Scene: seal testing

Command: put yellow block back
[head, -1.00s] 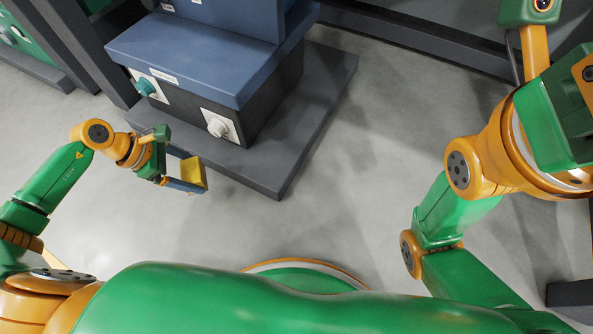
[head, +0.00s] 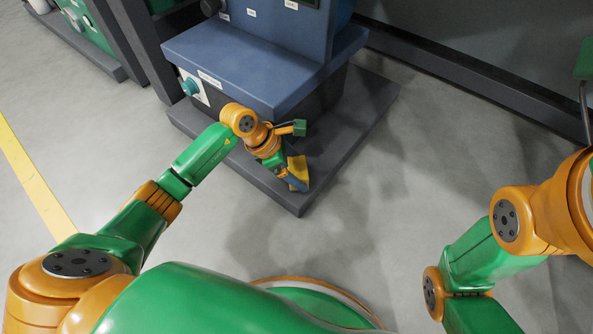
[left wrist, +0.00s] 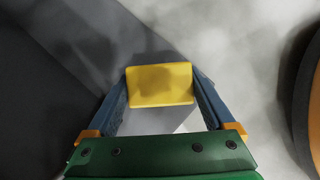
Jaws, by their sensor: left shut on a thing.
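The yellow block (left wrist: 160,85) is between the two blue fingers of my left gripper (left wrist: 160,95), which is shut on it. In the head view the block (head: 297,168) shows small beyond the fingers of the left gripper (head: 297,178), held above the front part of the machine's dark base plate. My arm hides part of the machine's front. My right gripper is out of view; only part of the right arm shows at the right.
The blue and dark machine (head: 245,70) stands on a wide dark base plate (head: 355,130). A teal knob (head: 190,86) is on its front. Green cabinets (head: 95,35) stand at the upper left. Grey floor (head: 430,200) lies open to the right.

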